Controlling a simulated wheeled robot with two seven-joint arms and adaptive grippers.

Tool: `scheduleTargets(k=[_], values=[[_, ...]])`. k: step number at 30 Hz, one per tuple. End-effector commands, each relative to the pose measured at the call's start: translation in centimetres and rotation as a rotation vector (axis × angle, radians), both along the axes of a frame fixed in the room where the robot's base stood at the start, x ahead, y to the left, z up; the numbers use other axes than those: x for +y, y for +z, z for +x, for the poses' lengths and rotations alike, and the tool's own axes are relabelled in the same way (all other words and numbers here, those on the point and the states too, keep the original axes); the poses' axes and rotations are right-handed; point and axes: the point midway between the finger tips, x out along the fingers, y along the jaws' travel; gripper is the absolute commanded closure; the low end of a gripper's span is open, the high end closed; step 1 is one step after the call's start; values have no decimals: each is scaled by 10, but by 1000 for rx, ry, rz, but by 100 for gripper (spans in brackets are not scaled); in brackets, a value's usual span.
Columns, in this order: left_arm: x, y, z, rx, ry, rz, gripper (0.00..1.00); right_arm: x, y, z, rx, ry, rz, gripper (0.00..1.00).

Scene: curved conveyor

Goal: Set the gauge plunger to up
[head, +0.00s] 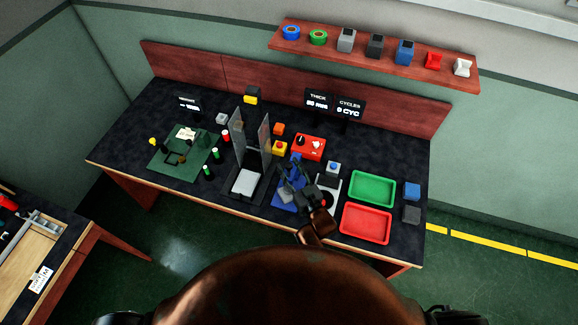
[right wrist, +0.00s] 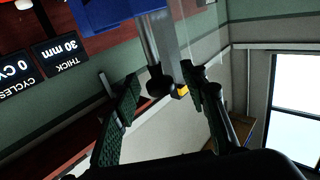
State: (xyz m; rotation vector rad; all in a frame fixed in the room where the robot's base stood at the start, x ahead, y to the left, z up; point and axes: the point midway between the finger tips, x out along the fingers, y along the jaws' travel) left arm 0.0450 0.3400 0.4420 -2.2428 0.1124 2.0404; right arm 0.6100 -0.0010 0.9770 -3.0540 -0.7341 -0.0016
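The gauge has a blue base (head: 287,197) on the bench right of centre, partly hidden by my right arm. In the right wrist view, which is upside down, its blue body (right wrist: 115,12) is at the top edge. A grey rod with a dark round knob (right wrist: 158,82) extends from it, beside a flat grey bar (right wrist: 170,50) with a yellow mark. My right gripper (head: 291,176) is over the gauge. In the right wrist view its open fingers (right wrist: 161,78) stand either side of the knob, with a gap visible. Contact cannot be told. My left gripper is not in view.
A green tray (head: 372,174) and a red tray (head: 344,232) lie to the right. A red box (head: 309,147) and the THICK display (head: 318,100), reading 30 mm, stand behind. Tall grey panels (head: 240,137) rise left of the gauge.

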Motion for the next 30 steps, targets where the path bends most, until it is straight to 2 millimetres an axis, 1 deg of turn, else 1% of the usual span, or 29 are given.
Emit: scheduleTargets(k=[3,11,27,28,30], values=[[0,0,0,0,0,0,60,2,0,5,1,0,0,60],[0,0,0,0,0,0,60,2,0,6,1,-1,0,61],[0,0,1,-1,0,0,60,2,-1,5,2,-1,-1,98],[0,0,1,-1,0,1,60,2,-1,5,2,-1,-1,100],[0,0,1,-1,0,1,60,2,-1,5,2,-1,-1,100]])
